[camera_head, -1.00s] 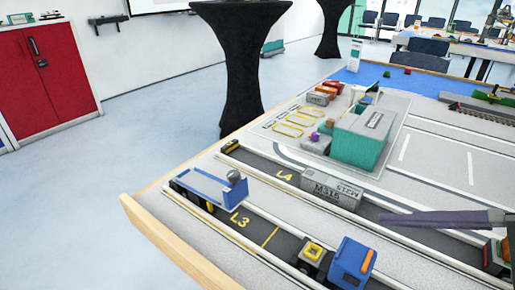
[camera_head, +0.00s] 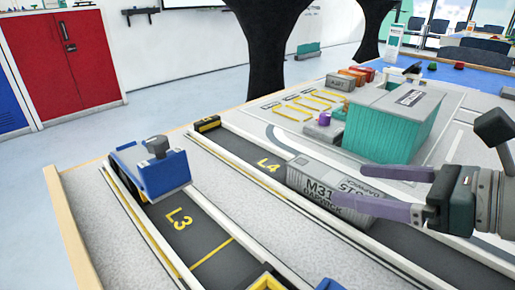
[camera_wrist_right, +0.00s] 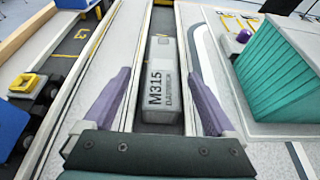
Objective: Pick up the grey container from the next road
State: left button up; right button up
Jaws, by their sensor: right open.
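The grey container (camera_head: 318,182), marked M31 in the head view, lies on the dark L4 road (camera_head: 257,160). In the right wrist view the container (camera_wrist_right: 159,70) reads M315 and lies lengthwise between my two fingers. My right gripper (camera_head: 347,189) is open, with purple fingers. In the head view its fingertips overlap the container's right end; I cannot tell whether they touch it. In the wrist view a finger shows on each side of the container, with gaps. My left gripper is not in view.
A blue truck (camera_head: 150,171) stands on the L3 road (camera_head: 190,228). A teal block (camera_head: 390,128) stands right of the container. Raised white kerbs edge the roads. A yellow-topped vehicle (camera_wrist_right: 25,84) shows at left in the wrist view. Small orange containers (camera_head: 355,76) stand farther back.

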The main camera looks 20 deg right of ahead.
aim_at(340, 181)
jog(key=shift+b+x, duration=0.45)
jog(key=shift+x, duration=2.5)
jog(key=shift+d, duration=0.15)
jog(key=shift+c, duration=0.3)
grip_shut()
